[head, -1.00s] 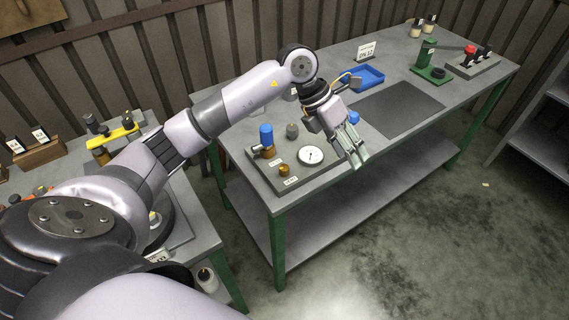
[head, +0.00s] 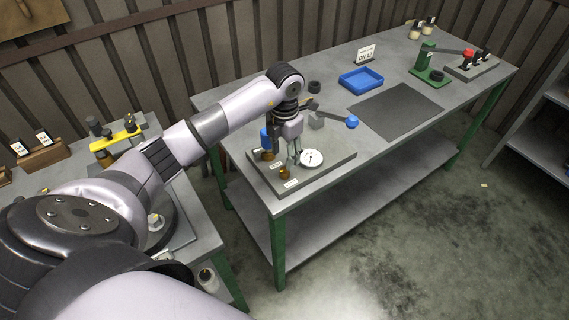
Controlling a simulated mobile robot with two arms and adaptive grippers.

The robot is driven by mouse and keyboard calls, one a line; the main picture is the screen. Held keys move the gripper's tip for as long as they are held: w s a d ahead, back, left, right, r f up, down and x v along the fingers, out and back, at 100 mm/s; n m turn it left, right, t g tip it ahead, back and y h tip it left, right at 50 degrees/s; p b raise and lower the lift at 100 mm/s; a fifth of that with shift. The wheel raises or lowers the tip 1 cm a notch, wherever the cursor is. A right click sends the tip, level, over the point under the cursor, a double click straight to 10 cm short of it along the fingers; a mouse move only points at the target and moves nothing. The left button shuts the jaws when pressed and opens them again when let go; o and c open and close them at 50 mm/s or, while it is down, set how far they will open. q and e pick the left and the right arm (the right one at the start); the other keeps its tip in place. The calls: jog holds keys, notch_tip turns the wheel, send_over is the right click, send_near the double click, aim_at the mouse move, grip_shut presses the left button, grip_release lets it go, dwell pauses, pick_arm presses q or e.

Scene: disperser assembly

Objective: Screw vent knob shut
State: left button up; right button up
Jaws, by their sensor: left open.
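A small brass knob (head: 284,173), which looks like the vent knob, stands at the front of a grey base plate (head: 325,172) on the long bench. My left gripper (head: 291,161) points down over the plate, open, with its fingers close to the brass knob. I cannot tell whether they touch it. A round white gauge (head: 313,159) is just right of the fingers. A blue cylinder (head: 265,139) on a brass fitting stands to the left, partly hidden by my gripper. My right gripper is not in view.
A lever with a blue ball end (head: 352,122) reaches out to the right of my gripper. A blue tray (head: 361,79), a dark mat (head: 397,109) and a green press (head: 428,66) are further along the bench. The bench front right of the plate is clear.

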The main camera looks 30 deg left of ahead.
aim_at(285, 170)
pick_arm(q)
notch_tip(285, 170, down, 6)
jog(key=shift+f+p, duration=0.1)
jog(key=shift+p, duration=0.4)
jog(key=shift+c, duration=0.2)
grip_shut()
